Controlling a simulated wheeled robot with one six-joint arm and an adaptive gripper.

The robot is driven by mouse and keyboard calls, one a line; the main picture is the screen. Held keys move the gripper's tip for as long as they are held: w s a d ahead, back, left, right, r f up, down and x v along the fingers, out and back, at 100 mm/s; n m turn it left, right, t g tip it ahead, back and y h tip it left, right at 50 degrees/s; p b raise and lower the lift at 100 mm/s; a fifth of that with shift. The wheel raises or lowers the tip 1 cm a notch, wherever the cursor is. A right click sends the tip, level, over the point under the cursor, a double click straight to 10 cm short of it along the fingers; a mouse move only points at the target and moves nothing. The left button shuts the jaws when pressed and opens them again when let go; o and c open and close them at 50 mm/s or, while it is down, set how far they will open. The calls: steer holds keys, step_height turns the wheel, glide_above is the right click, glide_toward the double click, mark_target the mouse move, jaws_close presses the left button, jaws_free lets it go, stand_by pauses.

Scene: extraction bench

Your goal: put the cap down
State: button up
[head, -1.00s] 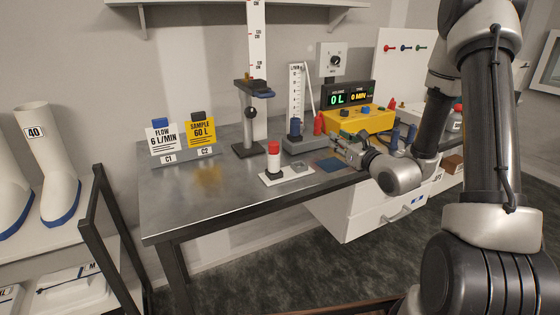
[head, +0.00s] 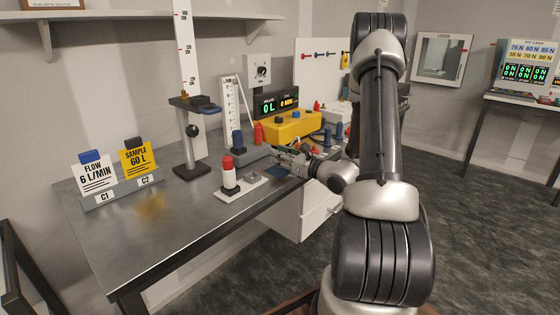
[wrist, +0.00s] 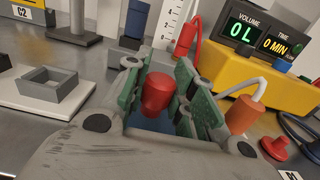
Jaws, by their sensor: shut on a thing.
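My gripper (wrist: 155,88) is shut on a red cap (wrist: 157,92), a rounded red piece that sits between its green-padded fingers in the wrist view. In the head view my gripper (head: 290,155) is above the right part of the steel bench, close to a dark blue mat (head: 279,173); the held cap is too small to make out there. Blue also shows below the cap in the wrist view. Whether the cap touches the mat, I cannot tell.
Left of my gripper is a white plate (head: 221,193) with a red-topped white cylinder (head: 229,175) and a small grey open square holder (wrist: 48,88). Behind stands a yellow pump box (head: 290,126) with tubed red plugs. A loose red piece (wrist: 275,148) is at right.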

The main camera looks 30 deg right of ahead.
steer(key=shift+f, duration=0.8)
steer(key=shift+f, duration=0.15)
steer(key=o, duration=0.7)
